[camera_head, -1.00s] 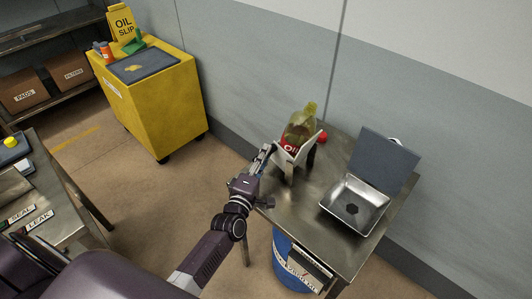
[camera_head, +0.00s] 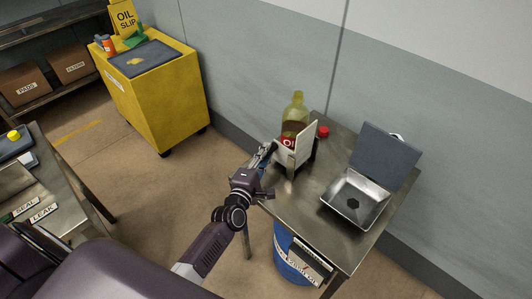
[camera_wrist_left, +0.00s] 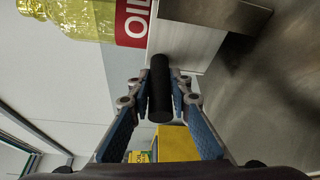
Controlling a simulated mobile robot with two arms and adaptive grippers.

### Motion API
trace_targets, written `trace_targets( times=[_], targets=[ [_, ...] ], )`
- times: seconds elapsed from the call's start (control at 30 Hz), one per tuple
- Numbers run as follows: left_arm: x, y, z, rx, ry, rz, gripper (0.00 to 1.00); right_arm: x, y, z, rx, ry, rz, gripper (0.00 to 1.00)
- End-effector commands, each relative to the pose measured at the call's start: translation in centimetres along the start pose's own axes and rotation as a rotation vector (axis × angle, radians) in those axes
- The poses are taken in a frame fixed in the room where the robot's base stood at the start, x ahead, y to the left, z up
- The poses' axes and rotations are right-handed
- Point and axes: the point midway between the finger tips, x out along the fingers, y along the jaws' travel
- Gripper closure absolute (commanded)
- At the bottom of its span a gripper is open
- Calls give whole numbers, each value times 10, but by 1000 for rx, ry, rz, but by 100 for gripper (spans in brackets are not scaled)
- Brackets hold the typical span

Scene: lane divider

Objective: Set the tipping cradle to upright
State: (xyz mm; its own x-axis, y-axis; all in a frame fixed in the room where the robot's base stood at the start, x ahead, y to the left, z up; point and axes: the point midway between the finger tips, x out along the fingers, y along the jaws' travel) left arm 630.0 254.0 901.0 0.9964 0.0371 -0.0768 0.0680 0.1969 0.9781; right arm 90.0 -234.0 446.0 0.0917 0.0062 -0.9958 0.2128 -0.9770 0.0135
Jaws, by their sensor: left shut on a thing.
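The tipping cradle (camera_head: 305,143) is a pale, angular holder at the far left corner of the steel table. A yellow-green oil bottle (camera_head: 296,108) with a red label sits in it, and looks about upright in the head view. My left gripper (camera_head: 266,156) is at the cradle's left side. In the left wrist view my left gripper (camera_wrist_left: 159,92) is shut on a black cylindrical handle (camera_wrist_left: 160,88) next to the cradle's pale wall (camera_wrist_left: 190,42). The bottle (camera_wrist_left: 90,18) shows at the top left there. My right gripper is not in view.
A steel table (camera_head: 300,205) carries a red cap (camera_head: 323,131) and a steel basin (camera_head: 352,200) with a raised dark lid (camera_head: 385,158). A blue drum (camera_head: 290,258) stands below. A yellow cabinet (camera_head: 160,100) stands back left, with open floor between.

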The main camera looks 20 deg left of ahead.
Motion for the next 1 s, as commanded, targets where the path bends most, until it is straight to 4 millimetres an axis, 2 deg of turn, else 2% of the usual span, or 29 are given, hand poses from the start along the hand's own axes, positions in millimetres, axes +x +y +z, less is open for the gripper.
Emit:
trace_targets(
  times=[0.03,0.3,0.33,0.47,0.77,0.87,1.0],
  targets=[
    [-3,-10,-2,3,2,-19,100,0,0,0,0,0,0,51],
    [-3,-10,-2,3,1,-19,100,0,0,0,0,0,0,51],
    [-3,-10,-2,3,1,-19,78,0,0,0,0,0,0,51],
    [-2,-8,-2,3,1,-16,64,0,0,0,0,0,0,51],
    [-2,-4,0,2,0,-7,64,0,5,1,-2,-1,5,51],
    [-8,-4,0,1,0,-8,64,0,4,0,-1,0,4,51],
    [-26,-4,-1,0,1,-8,64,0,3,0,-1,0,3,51]
  ],
)
